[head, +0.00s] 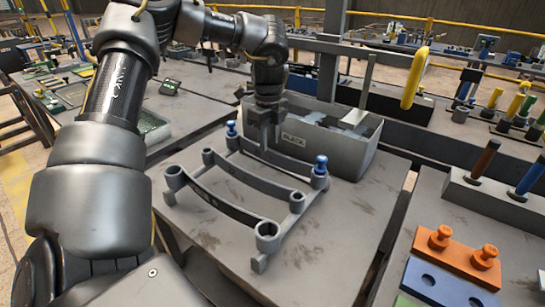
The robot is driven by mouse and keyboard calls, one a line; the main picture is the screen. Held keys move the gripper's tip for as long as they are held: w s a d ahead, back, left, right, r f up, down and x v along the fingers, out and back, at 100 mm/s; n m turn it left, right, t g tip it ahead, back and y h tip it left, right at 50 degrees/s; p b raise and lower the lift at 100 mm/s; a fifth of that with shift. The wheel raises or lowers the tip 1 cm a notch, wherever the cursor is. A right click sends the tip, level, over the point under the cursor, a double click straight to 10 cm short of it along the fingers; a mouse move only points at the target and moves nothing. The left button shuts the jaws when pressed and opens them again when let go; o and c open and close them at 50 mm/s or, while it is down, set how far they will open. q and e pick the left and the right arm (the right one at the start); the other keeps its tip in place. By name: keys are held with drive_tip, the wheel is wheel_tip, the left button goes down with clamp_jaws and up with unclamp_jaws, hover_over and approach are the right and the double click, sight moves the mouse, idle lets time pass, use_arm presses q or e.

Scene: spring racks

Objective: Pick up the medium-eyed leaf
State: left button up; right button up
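The front leaf (222,203) has the widest eyes. The middle leaf (250,179) has smaller eyes. The back leaf (290,166) has a blue pin (231,128) at its left end and another blue pin (321,164) at its right end, which hide its eyes. My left gripper (267,145) points down at the back leaf, between the pins. Its fingertips reach about the leaf's height; whether they close on it is unclear. My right gripper is out of view.
A grey open bin (345,156) with a label stands right behind the rack. An orange block with knobs (456,256) and a blue block (440,285) lie at the lower right. The table's front is clear.

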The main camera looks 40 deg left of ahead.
sight(270, 153)
use_arm(q)
drive_tip(key=shift+w+d+f+p, duration=0.15)
drive_tip(key=shift+f+p, duration=0.45)
drive_tip(key=shift+f, duration=2)
clamp_jaws()
